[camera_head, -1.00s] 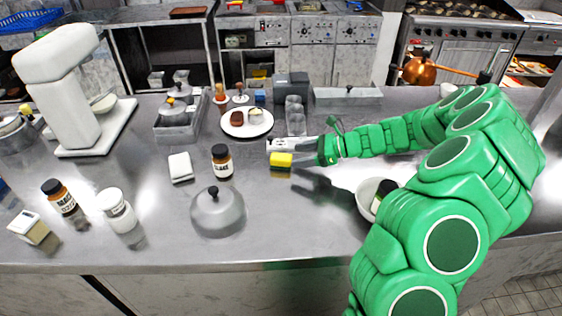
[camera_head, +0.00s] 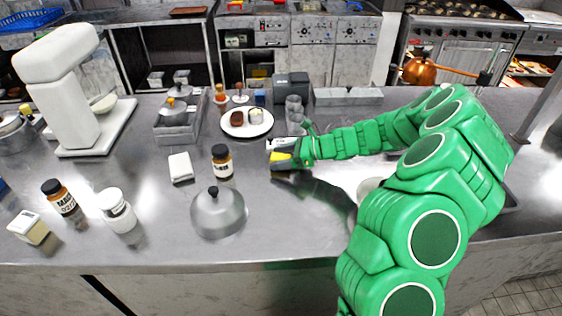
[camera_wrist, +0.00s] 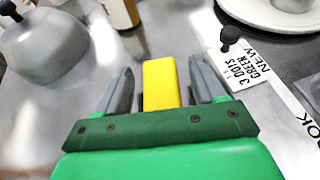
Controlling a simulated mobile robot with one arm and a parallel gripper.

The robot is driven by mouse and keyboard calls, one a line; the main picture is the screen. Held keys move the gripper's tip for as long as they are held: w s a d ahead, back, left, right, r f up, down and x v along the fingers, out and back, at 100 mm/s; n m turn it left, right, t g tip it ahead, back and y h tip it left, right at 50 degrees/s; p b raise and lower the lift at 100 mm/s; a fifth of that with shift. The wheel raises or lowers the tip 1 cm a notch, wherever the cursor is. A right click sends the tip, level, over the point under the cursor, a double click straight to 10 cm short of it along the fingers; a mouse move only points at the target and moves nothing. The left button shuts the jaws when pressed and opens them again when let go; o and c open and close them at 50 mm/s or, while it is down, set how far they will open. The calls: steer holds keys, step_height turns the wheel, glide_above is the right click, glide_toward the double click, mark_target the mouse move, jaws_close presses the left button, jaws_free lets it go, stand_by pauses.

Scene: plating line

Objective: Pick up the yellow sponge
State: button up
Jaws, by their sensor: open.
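The yellow sponge (camera_wrist: 160,82) lies on the steel counter between the two open fingers of my gripper (camera_wrist: 160,88) in the wrist view. A gap shows on each side of it, wider on the right. In the head view the sponge (camera_head: 281,156) is partly hidden by my gripper (camera_head: 283,160), which is low at the counter around it. The near end of the sponge is hidden by the gripper's body in the wrist view.
A brown-labelled bottle (camera_head: 222,162) and a grey dome lid (camera_head: 218,211) stand to the left. A white plate with food (camera_head: 262,131) is behind. A printed white card (camera_wrist: 236,63) lies right of the fingers in the wrist view. The counter in front is clear.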

steer(key=c, duration=1)
steer(key=shift+c, duration=0.2)
